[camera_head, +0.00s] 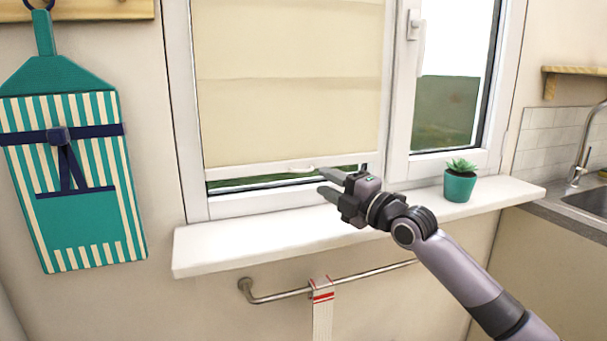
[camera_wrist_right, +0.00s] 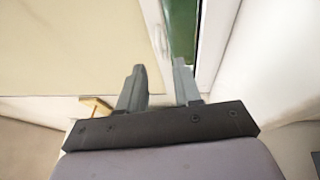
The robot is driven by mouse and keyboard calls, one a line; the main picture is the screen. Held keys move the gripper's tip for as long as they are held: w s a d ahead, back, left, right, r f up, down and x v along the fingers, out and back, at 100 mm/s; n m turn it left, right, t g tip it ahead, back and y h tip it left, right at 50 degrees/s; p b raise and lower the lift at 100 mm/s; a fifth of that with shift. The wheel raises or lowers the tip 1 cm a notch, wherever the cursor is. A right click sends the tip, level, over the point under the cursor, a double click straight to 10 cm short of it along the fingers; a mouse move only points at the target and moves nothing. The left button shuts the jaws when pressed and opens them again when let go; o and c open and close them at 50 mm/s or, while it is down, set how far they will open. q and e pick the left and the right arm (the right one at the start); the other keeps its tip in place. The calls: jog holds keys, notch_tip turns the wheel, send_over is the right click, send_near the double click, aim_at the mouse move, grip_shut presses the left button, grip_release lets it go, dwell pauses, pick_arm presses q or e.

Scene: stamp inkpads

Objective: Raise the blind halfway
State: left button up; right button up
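The cream blind (camera_head: 290,85) covers most of the left window pane and is lowered almost to the sill, with a thin strip of glass showing below its pale bottom rail (camera_head: 245,179). A small cream pull tab (camera_head: 303,169) sits on the rail. My right gripper (camera_head: 320,182) is just below and right of the tab, apart from it as far as I can tell. In the right wrist view, its two fingers (camera_wrist_right: 158,72) are spread with nothing held between them. The blind (camera_wrist_right: 65,45) and the tab (camera_wrist_right: 95,108) lie left of the fingers there. My left gripper is not in view.
The white sill (camera_head: 225,245) runs below the window, with a potted succulent (camera_head: 459,185) right of my gripper. A rail (camera_head: 350,278) with a hanging towel (camera_head: 323,310) is underneath. A striped apron (camera_head: 70,160) hangs at left. The window handle (camera_head: 415,25) is upper right.

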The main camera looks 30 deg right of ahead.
jog(key=w+a, duration=0.1)
jog(key=w, duration=0.5)
jog(key=shift+r+p, duration=0.35)
grip_shut()
dwell(1.2)
